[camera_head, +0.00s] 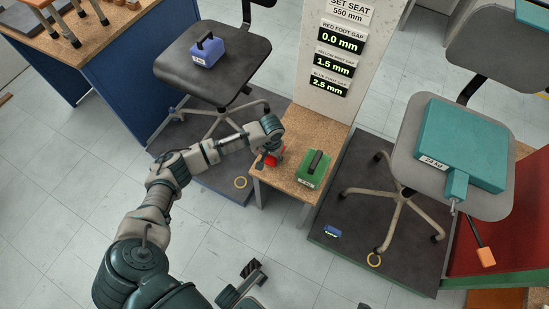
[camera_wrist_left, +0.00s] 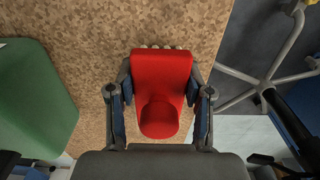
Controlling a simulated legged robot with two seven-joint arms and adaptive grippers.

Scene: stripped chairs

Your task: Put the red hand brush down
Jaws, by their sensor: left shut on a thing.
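The red hand brush (camera_head: 268,160) is over the left part of a small cork-coloured bench (camera_head: 288,181), left of a green block. My left gripper (camera_head: 270,147) reaches over the bench and is shut on the brush. In the left wrist view the brush (camera_wrist_left: 161,68) sits between the two fingers of my left gripper (camera_wrist_left: 160,82), with pale bristle tips showing at its far edge and the bench top (camera_wrist_left: 95,30) behind it. I cannot tell whether the bristles touch the bench. A dark part of mine at the bottom of the head view may be my right gripper (camera_head: 248,272); its jaws are unclear.
The green block (camera_head: 311,170) with a black handle stands on the bench, right of the brush. A sign post (camera_head: 318,95) rises behind. Chairs stand on both sides, with a blue weight (camera_head: 207,50) on the left one and a teal case (camera_head: 465,140) on the right one.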

